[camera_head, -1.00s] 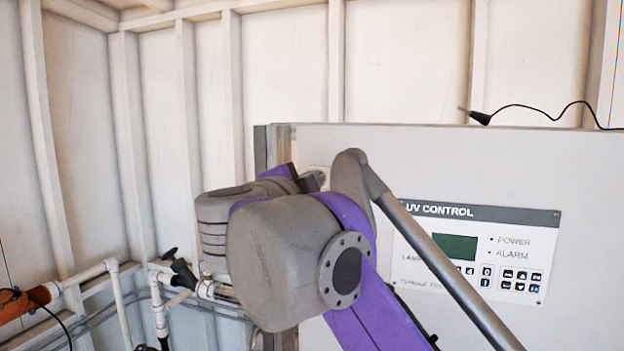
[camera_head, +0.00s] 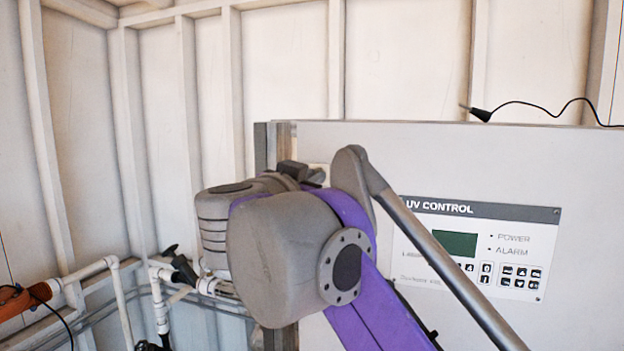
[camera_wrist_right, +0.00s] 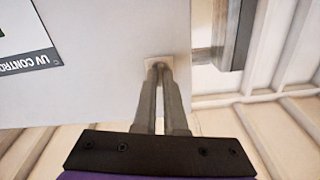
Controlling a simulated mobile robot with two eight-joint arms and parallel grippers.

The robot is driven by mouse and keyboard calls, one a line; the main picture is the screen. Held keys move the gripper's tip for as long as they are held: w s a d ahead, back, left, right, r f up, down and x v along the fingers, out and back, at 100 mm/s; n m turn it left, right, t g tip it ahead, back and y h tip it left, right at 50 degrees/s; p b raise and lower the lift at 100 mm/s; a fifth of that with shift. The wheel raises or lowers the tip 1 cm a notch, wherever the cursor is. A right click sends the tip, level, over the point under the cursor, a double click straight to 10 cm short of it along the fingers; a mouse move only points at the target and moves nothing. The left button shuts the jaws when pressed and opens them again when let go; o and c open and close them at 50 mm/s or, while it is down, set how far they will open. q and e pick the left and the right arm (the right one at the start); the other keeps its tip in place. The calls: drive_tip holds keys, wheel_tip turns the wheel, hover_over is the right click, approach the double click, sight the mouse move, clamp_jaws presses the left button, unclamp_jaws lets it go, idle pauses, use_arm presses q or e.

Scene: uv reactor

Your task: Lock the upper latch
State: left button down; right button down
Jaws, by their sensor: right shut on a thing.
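The upper latch has a small beige plate (camera_wrist_right: 152,62) on the cabinet door near its edge, seen in the right wrist view. In the head view the latch area is mostly behind my right wrist. My right gripper (camera_wrist_right: 159,70) reaches the plate with its two fingers close together, shut on the latch's small handle. The fingertips hide most of that handle, so its angle cannot be told. In the head view the right gripper (camera_head: 312,176) shows only partly, beyond my arm, at the door's upper left. My left gripper is in neither view.
The grey cabinet door (camera_head: 440,155) carries a UV control panel (camera_head: 478,240) to the right of my arm. A black cable (camera_head: 540,108) lies on the cabinet top. White pipes (camera_head: 115,290) run at the lower left. The wall above is clear.

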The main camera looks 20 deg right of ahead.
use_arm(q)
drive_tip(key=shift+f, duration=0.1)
use_arm(e)
drive_tip(key=shift+n, duration=1.2)
drive_tip(key=c, duration=1)
unclamp_jaws()
